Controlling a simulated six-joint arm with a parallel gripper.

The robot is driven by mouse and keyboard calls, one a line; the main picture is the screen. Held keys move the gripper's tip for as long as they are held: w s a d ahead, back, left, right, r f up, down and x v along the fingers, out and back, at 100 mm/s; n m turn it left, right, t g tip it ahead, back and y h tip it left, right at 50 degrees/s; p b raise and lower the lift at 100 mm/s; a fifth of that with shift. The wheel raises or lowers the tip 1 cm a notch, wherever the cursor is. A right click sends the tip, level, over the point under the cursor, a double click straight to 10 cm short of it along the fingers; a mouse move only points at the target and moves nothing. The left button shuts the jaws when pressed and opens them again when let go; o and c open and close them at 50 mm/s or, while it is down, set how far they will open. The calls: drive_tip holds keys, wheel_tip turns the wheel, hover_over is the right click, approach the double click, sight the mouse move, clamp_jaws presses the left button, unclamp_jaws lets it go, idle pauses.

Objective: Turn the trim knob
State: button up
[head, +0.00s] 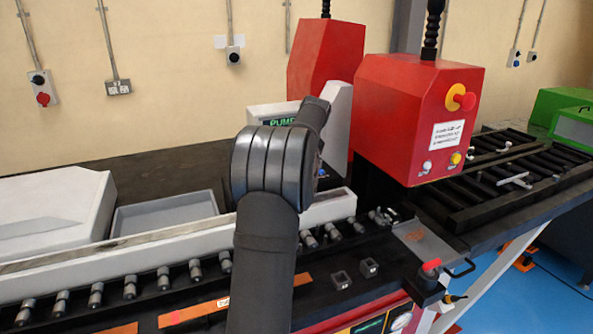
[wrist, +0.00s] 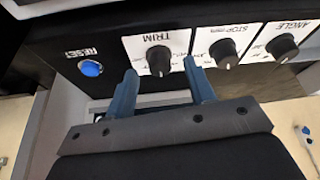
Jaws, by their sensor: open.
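The trim knob (wrist: 159,60) is a black knob with a white pointer line on a white plate marked TRIM. It shows in the wrist view, upside down, on a dark panel. My gripper (wrist: 160,74) is open, with one blue finger on each side of the knob's lower part in the picture. I cannot tell whether the fingers touch the knob. In the head view my arm (head: 265,240) covers the knob and most of the control box (head: 270,112), whose green display reads PUMP in part.
Beside the trim knob are a stop knob (wrist: 223,53), an angle knob (wrist: 283,47) and a blue reset button (wrist: 90,68). The red bender head (head: 415,120) with an emergency stop (head: 460,98) stands right of my arm. A grey tray (head: 165,213) lies left.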

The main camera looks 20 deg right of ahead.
drive_tip(key=shift+w+f, duration=0.2)
drive_tip(key=shift+f, duration=0.4)
drive_tip(key=c, duration=1)
drive_tip(key=shift+o, duration=0.2)
